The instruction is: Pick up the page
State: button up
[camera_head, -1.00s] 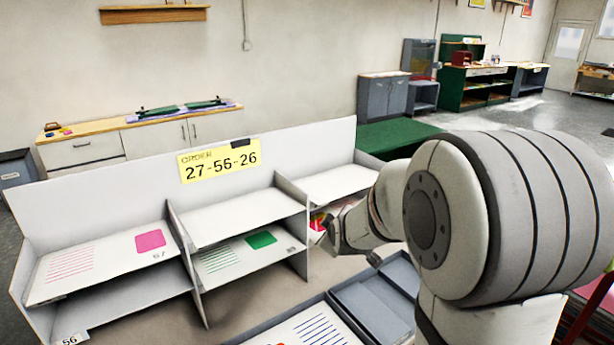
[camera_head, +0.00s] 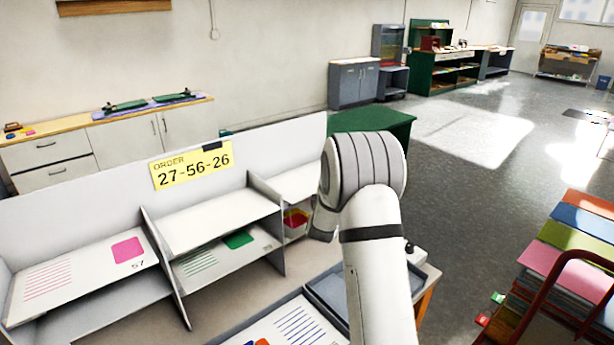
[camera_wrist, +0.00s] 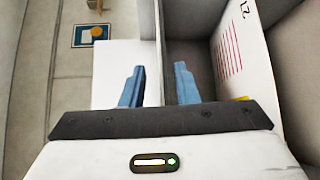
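In the head view my arm hides the gripper. There, a page with a pink square (camera_head: 60,283) lies on the left shelf, and a page with a green square (camera_head: 215,262) lies on the lower middle shelf. A page with blue lines (camera_head: 290,325) lies in the tray at the front.
A yellow sign (camera_head: 192,165) on the rack's back reads ORDER 27-56-26. Upright dividers (camera_head: 165,262) separate the compartments. A dark red rail (camera_head: 560,280) and stacked coloured sheets (camera_head: 570,245) stand at right. Open floor (camera_head: 470,180) lies beyond the rack.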

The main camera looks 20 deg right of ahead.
jog(key=shift+x, duration=0.9)
grip_shut()
